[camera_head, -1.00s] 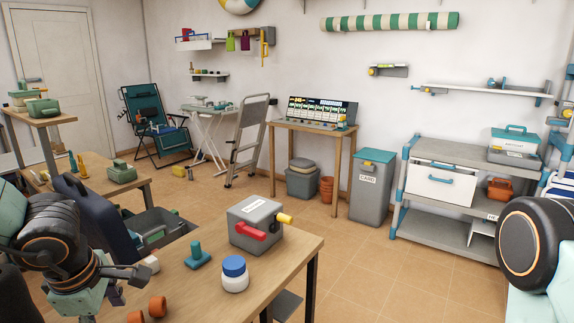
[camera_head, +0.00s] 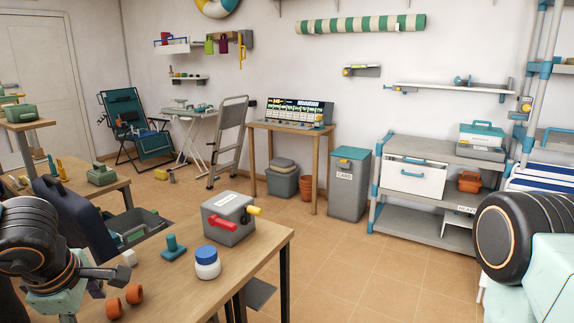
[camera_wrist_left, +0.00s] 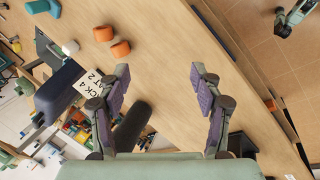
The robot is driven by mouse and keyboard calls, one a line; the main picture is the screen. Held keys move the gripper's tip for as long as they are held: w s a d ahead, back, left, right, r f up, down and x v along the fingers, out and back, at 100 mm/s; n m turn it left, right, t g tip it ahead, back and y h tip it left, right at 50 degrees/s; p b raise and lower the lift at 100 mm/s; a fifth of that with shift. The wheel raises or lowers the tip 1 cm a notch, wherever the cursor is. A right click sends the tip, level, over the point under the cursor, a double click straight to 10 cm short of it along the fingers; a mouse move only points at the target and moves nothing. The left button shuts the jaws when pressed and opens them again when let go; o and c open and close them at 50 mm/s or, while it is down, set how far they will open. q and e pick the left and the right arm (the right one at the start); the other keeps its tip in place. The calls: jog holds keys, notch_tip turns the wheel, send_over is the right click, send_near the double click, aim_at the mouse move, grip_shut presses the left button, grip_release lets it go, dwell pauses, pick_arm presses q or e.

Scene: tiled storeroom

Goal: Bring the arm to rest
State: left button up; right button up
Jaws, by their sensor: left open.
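My left arm enters from the left in the head view, bent over the near end of the wooden table (camera_head: 185,285). Its gripper is only partly visible there, beside a dark blue case. In the left wrist view my left gripper (camera_wrist_left: 160,70) has its two fingers wide apart with nothing between them. Bare tabletop (camera_wrist_left: 165,110) shows behind the fingers. Two orange pieces (camera_wrist_left: 112,41) lie on the table ahead of the fingertips, apart from them. A dark rounded part of my right arm shows at the right edge of the head view; my right gripper is not visible.
The near table also holds a grey box (camera_head: 226,228) with a red handle, a blue-lidded white jar (camera_head: 207,264), a teal piece (camera_head: 173,247) and a small white piece (camera_head: 129,258). A dark blue case (camera_head: 75,222) stands at its left. Tiled floor (camera_head: 330,270) is clear on the right.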

pick_arm(q)
jog(key=s+d+f+m+t+b, duration=0.1)
jog(key=d+f+m, duration=0.2)
jog(key=f+m, duration=0.5)
jog(key=s+d+f+m+t+b, duration=0.1)
jog(key=d+f+m, duration=0.2)
jog(key=f+m, duration=0.5)
jog(key=s+d+f+m+g+b, duration=0.1)
jog(key=s+d+f+m+g, duration=0.1)
jog(key=s+f, duration=0.5)
jog(key=s+d+f+m+g+h+b, duration=0.1)
jog(key=s+f, duration=0.6)
jog(key=s, duration=0.7)
jog(key=d+m+g, duration=0.1)
jog(key=d+g, duration=0.1)
jog(key=d, duration=0.1)
jog(key=shift+f+m+g+h, duration=0.15)
jog(key=shift+m+g+h, duration=0.15)
jog(key=shift+g, duration=0.1)
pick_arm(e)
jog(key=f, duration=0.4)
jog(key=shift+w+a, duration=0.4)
